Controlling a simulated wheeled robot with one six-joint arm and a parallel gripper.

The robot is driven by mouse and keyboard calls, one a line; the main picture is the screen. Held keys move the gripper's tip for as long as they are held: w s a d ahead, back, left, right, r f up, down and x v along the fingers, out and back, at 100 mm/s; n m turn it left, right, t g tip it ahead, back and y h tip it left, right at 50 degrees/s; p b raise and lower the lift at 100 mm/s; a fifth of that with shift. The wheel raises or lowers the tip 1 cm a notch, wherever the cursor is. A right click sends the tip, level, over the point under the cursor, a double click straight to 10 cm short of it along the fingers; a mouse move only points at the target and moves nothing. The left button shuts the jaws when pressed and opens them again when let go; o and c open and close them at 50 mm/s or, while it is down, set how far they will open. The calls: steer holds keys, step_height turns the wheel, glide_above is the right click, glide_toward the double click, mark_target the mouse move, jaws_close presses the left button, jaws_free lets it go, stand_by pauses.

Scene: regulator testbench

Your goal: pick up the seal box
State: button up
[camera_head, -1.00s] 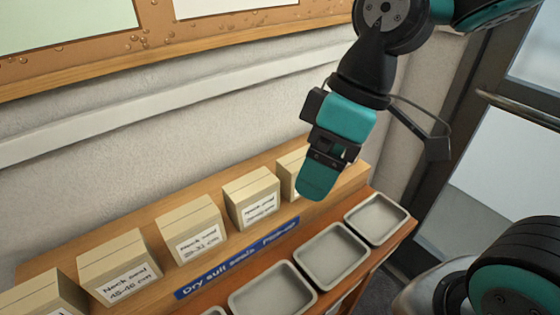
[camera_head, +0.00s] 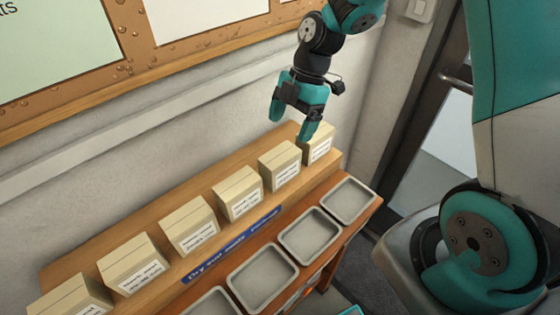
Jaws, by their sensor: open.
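Several tan cardboard seal boxes with white labels stand in a row on a wooden shelf (camera_head: 62,262). They run from the near left box (camera_head: 68,299) through the middle boxes (camera_head: 188,222) (camera_head: 238,190) to the second from the right (camera_head: 279,163) and the far right one (camera_head: 319,140). The label print is too small to read, so I cannot tell which box is meant. My gripper (camera_head: 291,121) is open and empty, pointing down by the two right-hand boxes. One finger overlaps the far right box in the picture; I cannot tell whether they touch.
A blue sign (camera_head: 232,245) lies along the shelf front. Grey trays (camera_head: 308,234) (camera_head: 262,277) (camera_head: 348,201) sit in a row on a lower ledge. A wall with a cork board (camera_head: 150,72) rises behind the boxes. A door (camera_head: 445,130) is at the right.

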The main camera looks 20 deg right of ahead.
mark_target(281, 154)
steer(key=p+x, duration=0.2)
steer(key=x, duration=0.6)
steer(key=shift+p, duration=0.4)
steer(key=shift+a+f, duration=0.1)
steer(key=shift+f, duration=0.3)
steer(key=shift+f+b, duration=0.25)
steer(key=shift+b, duration=0.05)
steer(key=c, duration=1.1)
steer(key=shift+o, duration=0.2)
steer(key=shift+r, duration=0.1)
